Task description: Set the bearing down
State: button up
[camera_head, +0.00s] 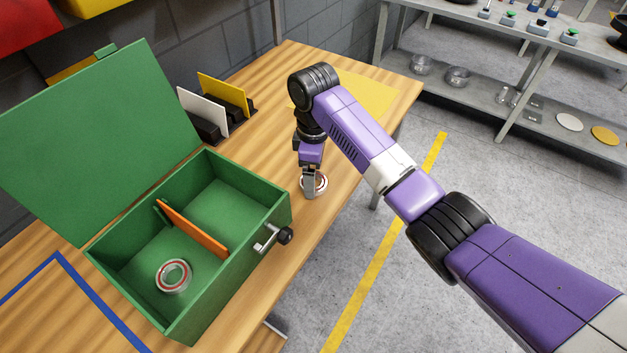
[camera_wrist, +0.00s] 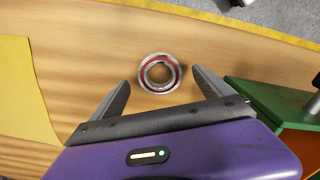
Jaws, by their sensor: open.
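A round bearing (camera_wrist: 159,73) with a red ring and a metal rim lies flat on the wooden table. In the head view this bearing (camera_head: 320,182) shows partly behind my gripper (camera_head: 309,188). In the wrist view my gripper (camera_wrist: 160,88) is open, with one finger on each side of the bearing and a gap to it on both sides. A second, similar bearing (camera_head: 174,275) lies inside the open green box (camera_head: 262,212), in the near compartment.
An orange divider (camera_head: 193,229) splits the box, and its lid (camera_head: 95,140) stands open. A latch (camera_head: 268,239) sticks out from the box. A yellow sheet (camera_head: 372,95) lies at the table's far end. White and yellow panels (camera_head: 222,95) stand at the back. The table's edge is close to the bearing.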

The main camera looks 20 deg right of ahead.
jog(key=shift+f, duration=1.05)
jog(key=c, duration=1.7)
grip_shut()
jog(key=shift+r, duration=0.15)
